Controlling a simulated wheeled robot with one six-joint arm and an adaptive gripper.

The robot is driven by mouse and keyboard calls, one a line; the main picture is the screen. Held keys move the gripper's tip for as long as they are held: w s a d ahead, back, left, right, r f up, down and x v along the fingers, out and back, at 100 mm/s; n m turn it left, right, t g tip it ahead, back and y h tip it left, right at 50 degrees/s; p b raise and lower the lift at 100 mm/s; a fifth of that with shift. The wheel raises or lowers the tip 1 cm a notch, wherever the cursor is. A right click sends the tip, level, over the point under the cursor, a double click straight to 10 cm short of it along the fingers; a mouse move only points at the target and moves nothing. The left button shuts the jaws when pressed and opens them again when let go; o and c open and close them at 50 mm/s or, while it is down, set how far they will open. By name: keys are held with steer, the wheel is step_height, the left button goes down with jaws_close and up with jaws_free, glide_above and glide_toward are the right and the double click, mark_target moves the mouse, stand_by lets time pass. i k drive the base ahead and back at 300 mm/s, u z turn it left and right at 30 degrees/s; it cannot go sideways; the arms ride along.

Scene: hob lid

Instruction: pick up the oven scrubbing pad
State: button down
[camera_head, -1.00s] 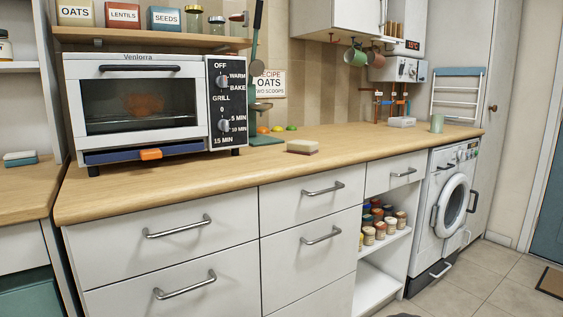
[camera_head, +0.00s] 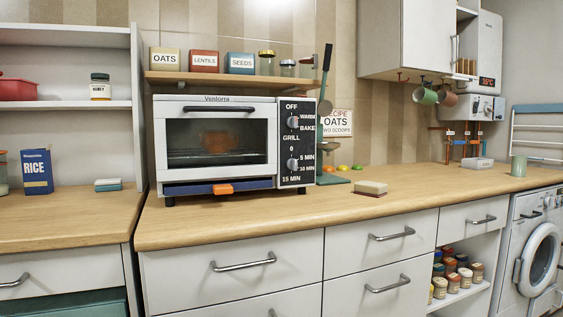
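Two pads lie on the worktops, and I cannot tell by a label which one is the oven scrubbing pad. A block-shaped pad (camera_head: 371,188), cream on top and brown below, lies flat on the wooden counter to the right of the toaster oven (camera_head: 217,145). A smaller pad (camera_head: 108,185), white on top and blue-teal below, lies on the separate counter to the left of the oven. The oven door is closed, with an orange-brown thing showing dimly through the glass. My gripper is not in view.
A blue rice box (camera_head: 37,172) stands on the left counter (camera_head: 60,222). A scale-like green stand (camera_head: 326,150) is right of the oven. The wooden counter (camera_head: 290,218) is clear in front of the oven. A shelf (camera_head: 230,80) with tins hangs above the oven.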

mark_target(364, 188)
steer(key=u, duration=1.5)
steer(key=i, duration=0.8)
steer(key=z, duration=1.75)
